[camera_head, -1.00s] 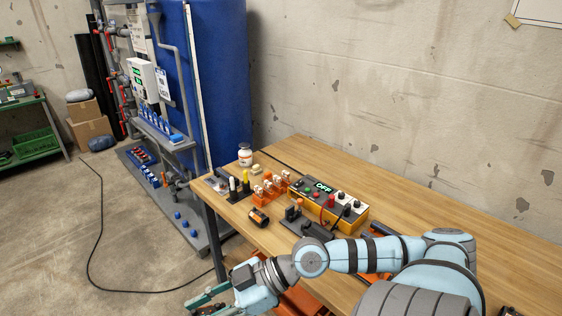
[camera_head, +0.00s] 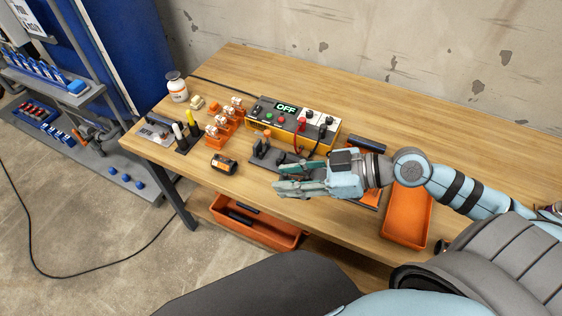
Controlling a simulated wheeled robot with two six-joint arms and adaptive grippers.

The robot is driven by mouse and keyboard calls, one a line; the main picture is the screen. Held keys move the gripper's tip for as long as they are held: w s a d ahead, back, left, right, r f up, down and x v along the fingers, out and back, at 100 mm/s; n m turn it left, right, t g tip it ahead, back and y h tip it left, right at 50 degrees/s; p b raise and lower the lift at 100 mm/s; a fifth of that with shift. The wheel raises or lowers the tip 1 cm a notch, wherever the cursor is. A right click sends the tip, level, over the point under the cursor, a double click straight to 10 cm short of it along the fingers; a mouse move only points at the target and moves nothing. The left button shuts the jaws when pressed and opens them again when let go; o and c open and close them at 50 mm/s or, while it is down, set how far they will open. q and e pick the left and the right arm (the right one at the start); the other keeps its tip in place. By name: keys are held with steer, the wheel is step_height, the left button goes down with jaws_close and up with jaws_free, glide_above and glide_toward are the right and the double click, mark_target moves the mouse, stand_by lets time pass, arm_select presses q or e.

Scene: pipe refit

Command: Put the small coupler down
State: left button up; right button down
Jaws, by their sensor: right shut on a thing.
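My right gripper (camera_head: 280,181) reaches in from the right over the front part of the wooden workbench (camera_head: 470,115), its fingers pointing left. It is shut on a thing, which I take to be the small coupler. The fingers hide it, and I cannot make out its shape. The gripper is in front of the yellow tester (camera_head: 263,127) with the OFF display and overlaps a dark fixture (camera_head: 262,160) on the bench. My left gripper is not in view.
A black cylinder with an orange band (camera_head: 223,164) lies left of the gripper. Orange holders (camera_head: 222,124), marker-like sticks (camera_head: 179,136) and a white jar (camera_head: 176,87) stand further left. An orange tray (camera_head: 408,218) is at right. An orange bin (camera_head: 256,222) sits below the bench top.

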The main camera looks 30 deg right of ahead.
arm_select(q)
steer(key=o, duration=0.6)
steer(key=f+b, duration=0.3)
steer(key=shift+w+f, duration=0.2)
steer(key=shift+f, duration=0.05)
arm_select(e)
steer(key=w+a+r+m+t+h+b, duration=0.15)
steer(key=w+b, duration=0.25)
steer(key=w, duration=0.5)
steer(key=w+a+r+m+t+h+b, duration=0.1)
steer(key=w+a+t+b, duration=0.15)
steer(key=w, duration=0.55)
steer(key=shift+g, duration=0.4)
steer(key=f+b, duration=0.3)
steer(key=f, duration=0.6)
steer(key=f+b, duration=0.3)
steer(key=f, duration=0.6)
steer(key=shift+s+f+b, duration=0.2)
steer(key=shift+f+b, duration=0.1)
steer(key=shift+b, duration=0.05)
steer(key=shift+r, duration=0.1)
steer(key=c, duration=1.2)
jaws_free()
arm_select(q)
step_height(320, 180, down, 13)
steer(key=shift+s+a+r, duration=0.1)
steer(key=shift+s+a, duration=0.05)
arm_select(e)
steer(key=shift+o, duration=0.2)
